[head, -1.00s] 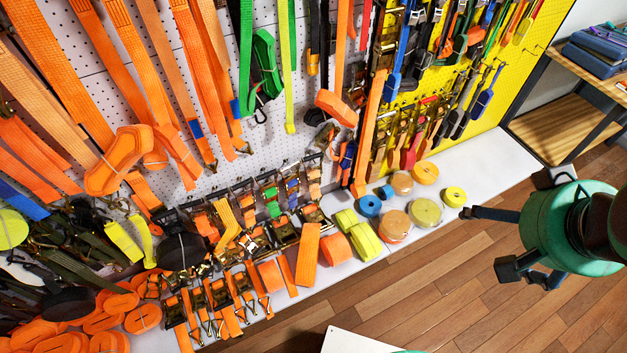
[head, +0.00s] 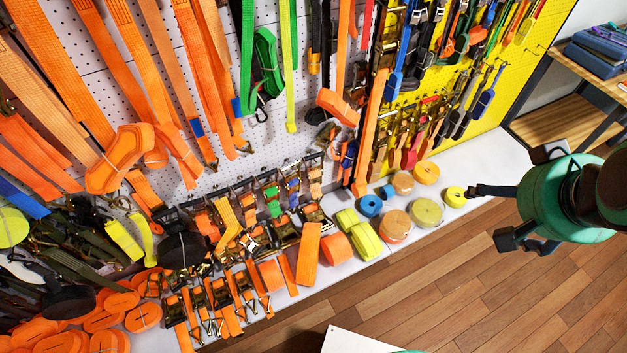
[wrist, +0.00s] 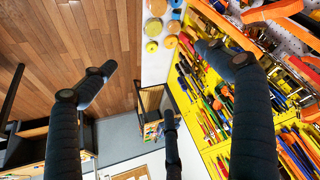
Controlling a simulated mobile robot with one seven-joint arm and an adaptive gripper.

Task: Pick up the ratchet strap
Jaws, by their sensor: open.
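Several ratchet straps with metal buckles stand in a row on the white shelf in the head view, among them one with green webbing (head: 272,203) and one with blue webbing (head: 293,193). More orange ratchet straps (head: 220,296) with hooks lie at the shelf's front. Which one the task means, I cannot tell. My gripper (head: 484,215), green with dark fingers, is at the right, over the floor beside the shelf edge. It is open and empty, well apart from the ratchet straps. In the wrist view its dark fingers (wrist: 168,68) are spread with nothing between them.
Rolled webbing, such as a yellow roll (head: 426,211) and an orange roll (head: 397,225), lies on the shelf (head: 492,152) between the buckles and my gripper. Long orange straps hang from the white pegboard (head: 220,60). A yellow pegboard (head: 540,60) holds more straps. The wooden floor (head: 440,290) is clear.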

